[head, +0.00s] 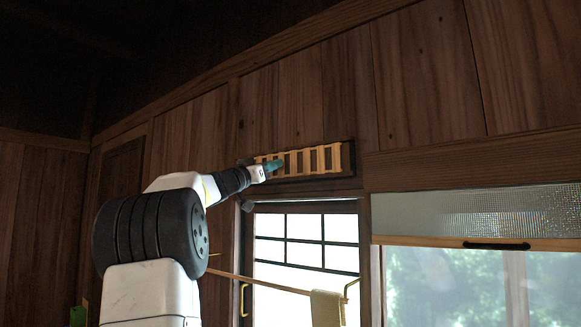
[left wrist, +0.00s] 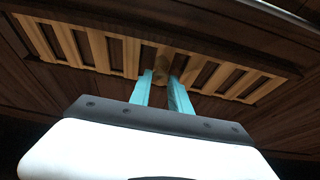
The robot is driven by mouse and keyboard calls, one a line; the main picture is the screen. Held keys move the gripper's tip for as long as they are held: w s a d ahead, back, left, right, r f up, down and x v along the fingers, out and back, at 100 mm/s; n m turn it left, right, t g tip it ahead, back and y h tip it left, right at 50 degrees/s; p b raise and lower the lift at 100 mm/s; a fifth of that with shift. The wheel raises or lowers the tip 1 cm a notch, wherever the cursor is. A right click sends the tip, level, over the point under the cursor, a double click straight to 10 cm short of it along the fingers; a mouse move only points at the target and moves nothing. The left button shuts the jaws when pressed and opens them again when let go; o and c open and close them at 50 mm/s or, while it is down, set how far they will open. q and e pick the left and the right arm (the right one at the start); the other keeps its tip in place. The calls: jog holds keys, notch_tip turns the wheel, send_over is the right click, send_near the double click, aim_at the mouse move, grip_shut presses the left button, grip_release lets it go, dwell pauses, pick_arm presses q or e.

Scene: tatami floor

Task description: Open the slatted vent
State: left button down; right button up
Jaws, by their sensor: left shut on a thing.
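The slatted vent (head: 322,160) is a long dark wooden frame with pale upright slats, set high in the plank wall above the window. Its slats (left wrist: 92,50) also show close up in the left wrist view, with dark strips between them. A small pale knob (left wrist: 162,72) sits near the middle of the slats. My left gripper (head: 275,165) reaches up to the vent. In the left wrist view, its teal fingers (left wrist: 161,88) stand on either side of the knob, shut on it. The fingertips partly hide the knob's sides. My right gripper is out of view.
Below the vent is a bright paned window (head: 300,243). A wooden rod with a hanging towel (head: 326,308) crosses in front of it. To the right is a wider window with a blind (head: 480,215). Wooden beams run above the vent.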

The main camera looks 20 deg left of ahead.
aim_at(288, 161)
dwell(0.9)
pick_arm(q)
jog(key=d, duration=0.1)
jog(key=s+d, duration=0.1)
jog(key=shift+d, duration=0.4)
jog(key=shift+w+f, duration=0.1)
jog(key=shift+w, duration=0.05)
jog(key=c, duration=1.6)
grip_release()
jog(key=shift+c, duration=0.2)
jog(key=o, duration=0.4)
